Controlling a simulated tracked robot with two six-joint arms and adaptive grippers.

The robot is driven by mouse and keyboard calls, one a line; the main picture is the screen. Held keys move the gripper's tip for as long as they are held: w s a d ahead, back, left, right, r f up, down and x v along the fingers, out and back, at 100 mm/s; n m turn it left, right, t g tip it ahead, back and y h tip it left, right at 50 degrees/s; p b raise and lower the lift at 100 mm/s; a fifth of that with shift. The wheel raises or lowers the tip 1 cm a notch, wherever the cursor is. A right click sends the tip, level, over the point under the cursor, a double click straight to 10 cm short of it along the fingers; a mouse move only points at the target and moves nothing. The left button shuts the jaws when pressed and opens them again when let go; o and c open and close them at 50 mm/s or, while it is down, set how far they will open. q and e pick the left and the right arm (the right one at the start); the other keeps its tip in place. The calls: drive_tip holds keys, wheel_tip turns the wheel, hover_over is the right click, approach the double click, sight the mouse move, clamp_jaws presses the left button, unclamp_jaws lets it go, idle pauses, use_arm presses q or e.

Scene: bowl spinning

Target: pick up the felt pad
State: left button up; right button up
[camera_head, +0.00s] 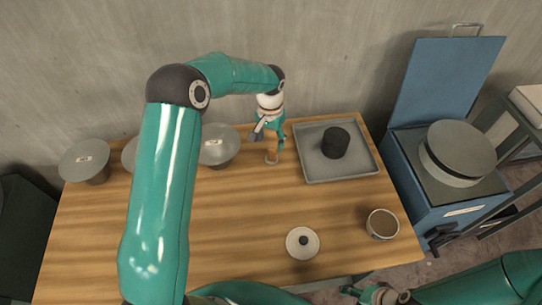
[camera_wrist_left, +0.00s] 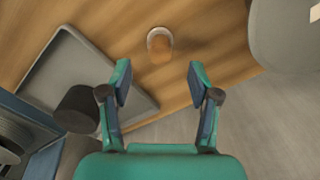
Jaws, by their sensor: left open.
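A small upright piece with a tan-orange body and a pale grey end, which looks like the felt pad (camera_head: 272,156), stands on the wooden table near its back edge. In the left wrist view the felt pad (camera_wrist_left: 160,47) is ahead of the fingertips, roughly centred between them. My left gripper (camera_head: 270,138) is open and empty, just above and beside the pad. Its two fingers (camera_wrist_left: 160,82) are spread wide in the left wrist view and do not touch the pad. My right gripper (camera_head: 374,296) is partly visible at the bottom edge; its opening is unclear.
A grey tray (camera_head: 315,176) with a black cylinder (camera_head: 335,143) lies right of the pad. A grey bowl-shaped piece (camera_head: 218,146) stands close to its left. A white disc (camera_head: 303,243) and a brown-filled cup (camera_head: 382,224) are nearer the front. The middle table is clear.

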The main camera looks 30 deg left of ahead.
sight(272, 150)
use_arm(q)
wheel_tip(272, 150, down, 2)
drive_tip(key=shift+b, duration=0.3)
drive_tip(key=shift+s+f, duration=0.1)
drive_tip(key=shift+f, duration=0.2)
drive_tip(key=shift+w+f+b, duration=0.2)
drive_tip(key=shift+f+b, duration=0.1)
drive_tip(key=shift+f, duration=0.6)
drive_tip(key=shift+w+f+b, duration=0.15)
drive_tip(key=shift+f+b, duration=0.2)
drive_tip(key=shift+f, duration=0.5)
drive_tip(key=shift+w+f+b, duration=0.2)
drive_tip(key=shift+f+b, duration=0.1)
drive_tip(key=shift+f, duration=0.6)
drive_tip(key=shift+c, duration=0.4)
drive_tip(key=shift+r, duration=0.1)
clamp_jaws()
